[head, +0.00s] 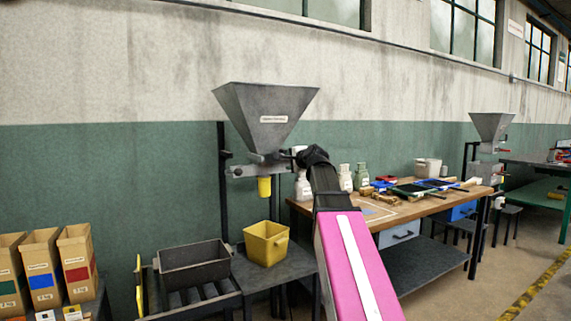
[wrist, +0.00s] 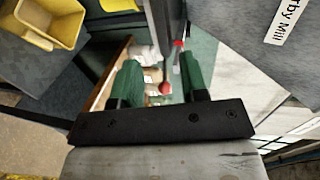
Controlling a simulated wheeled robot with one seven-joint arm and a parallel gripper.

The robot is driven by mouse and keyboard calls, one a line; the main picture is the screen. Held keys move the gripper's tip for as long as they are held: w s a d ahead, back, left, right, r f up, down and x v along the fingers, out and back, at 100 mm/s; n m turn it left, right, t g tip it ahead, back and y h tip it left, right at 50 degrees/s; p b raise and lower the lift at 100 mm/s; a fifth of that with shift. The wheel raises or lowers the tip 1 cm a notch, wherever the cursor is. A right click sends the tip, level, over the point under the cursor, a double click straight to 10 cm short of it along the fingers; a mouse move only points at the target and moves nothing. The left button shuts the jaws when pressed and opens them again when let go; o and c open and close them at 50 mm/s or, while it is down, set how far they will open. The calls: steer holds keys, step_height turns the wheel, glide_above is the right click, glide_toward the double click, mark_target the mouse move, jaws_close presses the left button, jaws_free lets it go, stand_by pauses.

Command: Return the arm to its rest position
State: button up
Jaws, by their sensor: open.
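My arm, with a pink link (head: 345,265), reaches up from the bottom of the head view to the front of the near grey hopper (head: 265,105). My gripper (head: 303,152) is at the hopper's lower right, where its fingers are hard to make out. In the wrist view my gripper (wrist: 160,75) shows two green fingers standing apart on a black bar. It is open, and nothing is clearly held. A red-tipped part (wrist: 165,88) shows between the fingers; I cannot tell whether it touches them.
A yellow bucket (head: 266,243) stands on a dark stand below the hopper's yellow spout (head: 264,187). A grey bin (head: 194,264) and several cardboard boxes (head: 41,270) are at left. A wooden workbench (head: 410,211) with bottles and tools is at right.

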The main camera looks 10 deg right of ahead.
steer(key=shift+s+d, duration=0.1)
steer(key=shift+s, duration=0.15)
steer(key=s+a+f+n+g+h, duration=0.1)
steer(key=s+f+n+g, duration=0.1)
steer(key=f, duration=0.9)
steer(key=s+a+f+n+g, duration=0.1)
steer(key=s+f+n+g, duration=0.2)
steer(key=f, duration=0.8)
steer(key=s+a+f+n+g+h, duration=0.1)
steer(key=s+a+f+n+g, duration=0.1)
steer(key=f, duration=0.9)
steer(key=s+f+n+g+h, duration=0.1)
steer(key=s+f+n+g, duration=0.2)
steer(key=s+f, duration=0.7)
steer(key=s+f+n+g+h, duration=0.1)
steer(key=s+f+n+g, duration=0.3)
steer(key=s+f, duration=0.5)
step_height(320, 180, down, 6)
steer(key=shift+s+d+r+g+h, duration=0.15)
steer(key=shift+s+r+g+h, duration=0.1)
steer(key=shift+s+g+h, duration=0.15)
